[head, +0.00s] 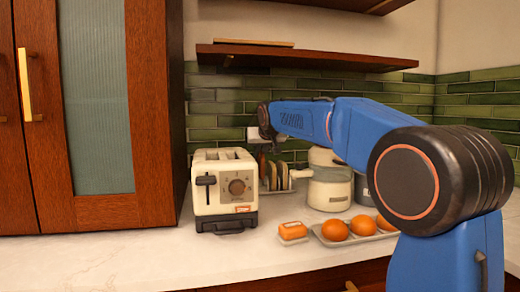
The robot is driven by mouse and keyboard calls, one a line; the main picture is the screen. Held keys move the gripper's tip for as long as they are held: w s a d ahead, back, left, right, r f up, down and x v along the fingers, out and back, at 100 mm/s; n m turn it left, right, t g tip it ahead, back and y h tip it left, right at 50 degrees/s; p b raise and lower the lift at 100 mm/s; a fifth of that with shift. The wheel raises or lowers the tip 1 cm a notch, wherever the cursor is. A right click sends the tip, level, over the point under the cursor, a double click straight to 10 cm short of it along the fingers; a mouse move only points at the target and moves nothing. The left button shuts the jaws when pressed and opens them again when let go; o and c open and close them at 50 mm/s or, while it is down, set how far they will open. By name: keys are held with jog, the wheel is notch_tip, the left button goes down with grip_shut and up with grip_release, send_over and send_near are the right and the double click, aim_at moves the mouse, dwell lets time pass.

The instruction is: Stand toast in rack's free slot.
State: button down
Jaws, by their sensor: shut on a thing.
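My gripper (268,144) is small and partly hidden at the far end of my blue arm, pointing down over the toast rack (277,189) at the back of the counter. It is shut on a slice of toast (262,160), which shows as a narrow brown shape right below it. The rack stands just right of the toaster and holds several upright pale slices with brown crusts. The toaster hides part of the rack. I cannot tell which slot is free or whether the held slice touches the rack.
A cream toaster (224,188) stands left of the rack. A cream lidded pot (329,181) stands close on its right. An orange-topped dish (292,231) and a tray of orange fruit (336,230) lie in front. A wooden shelf (300,57) hangs above. The front left counter is clear.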

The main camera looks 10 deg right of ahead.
aim_at(260, 161)
jog(key=shift+f, duration=1.7)
jog(key=shift+f, duration=0.1)
jog(key=c, duration=1.7)
grip_release()
jog(key=shift+s, duration=0.1)
jog(key=v, duration=1.7)
jog(key=shift+s, duration=0.1)
